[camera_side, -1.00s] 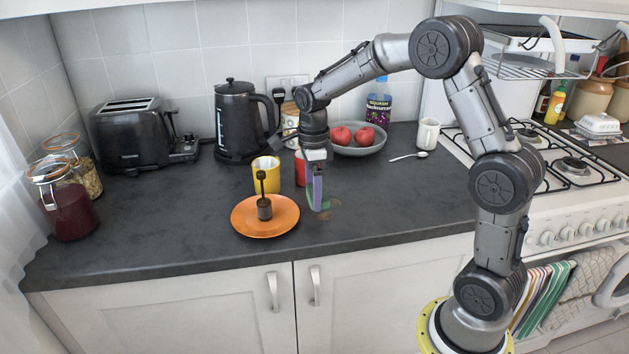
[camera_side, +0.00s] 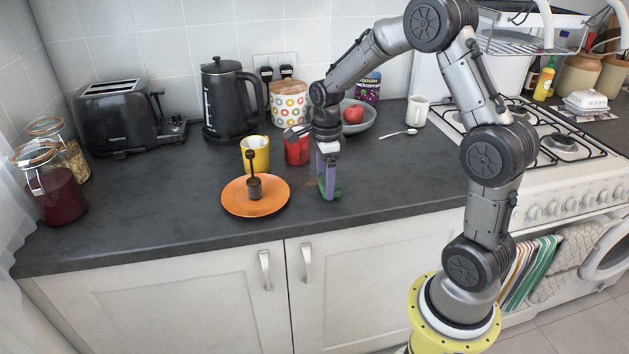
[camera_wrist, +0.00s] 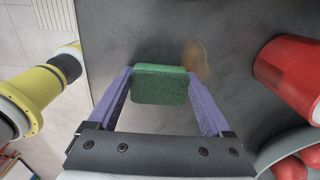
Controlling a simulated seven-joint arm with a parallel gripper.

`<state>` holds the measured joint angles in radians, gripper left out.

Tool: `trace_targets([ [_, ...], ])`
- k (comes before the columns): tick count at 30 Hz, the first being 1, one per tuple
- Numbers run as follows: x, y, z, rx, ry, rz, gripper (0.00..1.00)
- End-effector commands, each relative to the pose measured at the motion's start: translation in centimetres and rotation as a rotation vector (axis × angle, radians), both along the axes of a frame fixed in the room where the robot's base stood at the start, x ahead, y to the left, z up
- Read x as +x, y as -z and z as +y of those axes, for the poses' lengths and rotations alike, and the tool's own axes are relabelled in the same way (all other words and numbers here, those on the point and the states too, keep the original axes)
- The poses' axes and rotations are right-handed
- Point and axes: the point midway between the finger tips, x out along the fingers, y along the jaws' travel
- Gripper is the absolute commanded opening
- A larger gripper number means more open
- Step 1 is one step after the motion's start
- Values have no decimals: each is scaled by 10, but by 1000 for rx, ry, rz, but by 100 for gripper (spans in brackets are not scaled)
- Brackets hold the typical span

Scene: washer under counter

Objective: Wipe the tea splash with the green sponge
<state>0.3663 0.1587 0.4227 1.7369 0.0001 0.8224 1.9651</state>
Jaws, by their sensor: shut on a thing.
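My gripper (camera_side: 328,188) has purple fingers and points down at the counter. It is shut on the green sponge (camera_side: 335,192), which shows low between the fingertips in the side view. The wrist view shows the sponge (camera_wrist: 160,85) held between both fingers of my gripper (camera_wrist: 160,92). The sponge appears to be at the counter surface; exact contact is hard to tell. The tea splash (camera_wrist: 196,60) is a brownish patch on the counter, just right of and beyond the sponge in the wrist view. In the side view it is faint, left of the fingers.
An orange plate (camera_side: 226,203) with a dark utensil stands left of my gripper. A yellow mug (camera_side: 256,157) and red cup (camera_side: 297,151) stand behind. A grey fruit bowl (camera_side: 372,128), spoon (camera_side: 400,132) and white mug (camera_side: 417,111) lie farther back. The counter right of my gripper is clear.

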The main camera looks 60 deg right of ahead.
Motion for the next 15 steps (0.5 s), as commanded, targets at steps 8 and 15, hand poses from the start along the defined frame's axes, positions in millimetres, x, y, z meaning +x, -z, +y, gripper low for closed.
trace_targets([
  [8,-20,1,-18,1,3,4,31],
  [15,-1,1,-23,1,-3,4,31],
])
